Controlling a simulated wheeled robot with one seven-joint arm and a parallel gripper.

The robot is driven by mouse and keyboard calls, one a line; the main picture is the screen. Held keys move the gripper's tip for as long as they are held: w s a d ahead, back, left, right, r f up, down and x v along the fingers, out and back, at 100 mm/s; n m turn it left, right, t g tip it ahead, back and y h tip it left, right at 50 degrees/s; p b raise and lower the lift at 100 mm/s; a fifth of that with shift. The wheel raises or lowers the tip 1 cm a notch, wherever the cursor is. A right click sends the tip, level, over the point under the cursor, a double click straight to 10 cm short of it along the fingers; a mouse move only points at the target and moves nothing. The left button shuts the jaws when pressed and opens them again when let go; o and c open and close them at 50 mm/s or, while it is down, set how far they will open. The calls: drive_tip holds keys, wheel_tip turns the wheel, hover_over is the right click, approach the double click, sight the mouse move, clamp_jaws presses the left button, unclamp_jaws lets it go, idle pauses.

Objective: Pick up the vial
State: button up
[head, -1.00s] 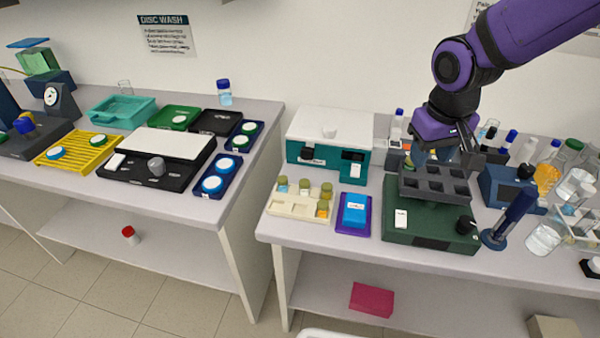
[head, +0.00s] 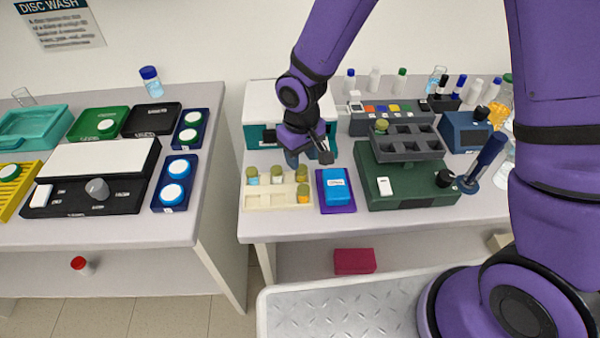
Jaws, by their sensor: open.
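Several small vials with olive caps stand in the cream rack, among them a back-left vial (head: 252,175), a back-middle vial (head: 277,174), a back-right vial (head: 302,173) and a front-right amber vial (head: 304,194). Another olive-capped vial (head: 381,127) stands in the back-left of the grey block on the green device. The frame does not tell which vial is meant. My gripper (head: 308,158) is open and empty, above and behind the right end of the cream rack (head: 262,203). It is apart from the vials, as far as I can see.
A white and teal machine (head: 262,105) stands behind my gripper. A blue box on a purple pad (head: 336,188) lies right of the rack. The green device (head: 410,188) with the grey block (head: 418,150) is further right. A gap separates this bench from the left one.

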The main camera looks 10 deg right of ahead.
sight(301, 167)
drive_tip(key=shift+f, duration=2.65)
drive_tip(key=c, duration=0.6)
